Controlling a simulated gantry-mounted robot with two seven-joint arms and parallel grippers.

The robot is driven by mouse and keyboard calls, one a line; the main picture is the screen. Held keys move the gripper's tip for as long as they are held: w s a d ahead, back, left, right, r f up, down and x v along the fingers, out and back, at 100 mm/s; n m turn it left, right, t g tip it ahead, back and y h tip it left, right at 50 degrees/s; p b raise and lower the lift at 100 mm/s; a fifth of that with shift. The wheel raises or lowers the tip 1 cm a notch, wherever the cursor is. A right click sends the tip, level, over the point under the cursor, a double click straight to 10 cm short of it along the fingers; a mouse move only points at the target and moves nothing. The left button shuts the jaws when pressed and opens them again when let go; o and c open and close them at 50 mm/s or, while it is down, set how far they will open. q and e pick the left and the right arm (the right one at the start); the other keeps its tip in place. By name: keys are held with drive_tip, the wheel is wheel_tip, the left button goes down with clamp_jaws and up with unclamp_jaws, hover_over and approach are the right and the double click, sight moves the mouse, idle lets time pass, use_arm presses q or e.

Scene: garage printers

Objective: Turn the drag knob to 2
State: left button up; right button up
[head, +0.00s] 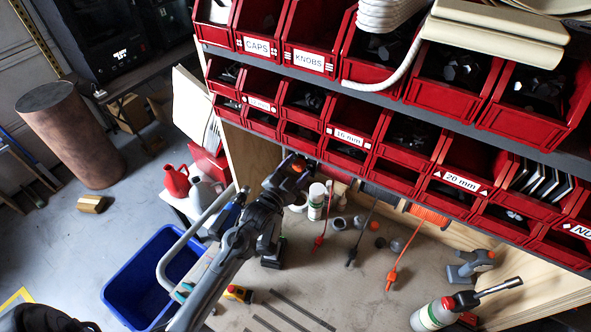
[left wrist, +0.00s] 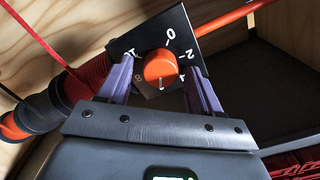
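The drag knob (left wrist: 160,68) is a round orange-red knob on a black plate (left wrist: 177,32) with white numbers, in the left wrist view. Its pale mark seems to face the bottom of the picture; 0 and 2 are at its upper right, 10 at its upper left. The lower numbers are partly hidden. My left gripper (left wrist: 161,66) is open, its purple fingers on either side of the knob with small gaps showing. In the head view my left gripper (head: 288,172) is at the shelf's lower edge. My right gripper is not in view.
Red bins (head: 345,139) on the shelf hang over the workbench (head: 330,275). Red and orange corded tools, a bottle (head: 317,201) and a grey tool (head: 475,263) are around the arm. A blue tub (head: 150,275) stands left. In the wrist view an orange hose (left wrist: 225,28) runs behind the plate.

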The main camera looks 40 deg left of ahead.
use_arm(q)
drive_tip(key=c, duration=1)
drive_tip(key=shift+n, duration=0.3)
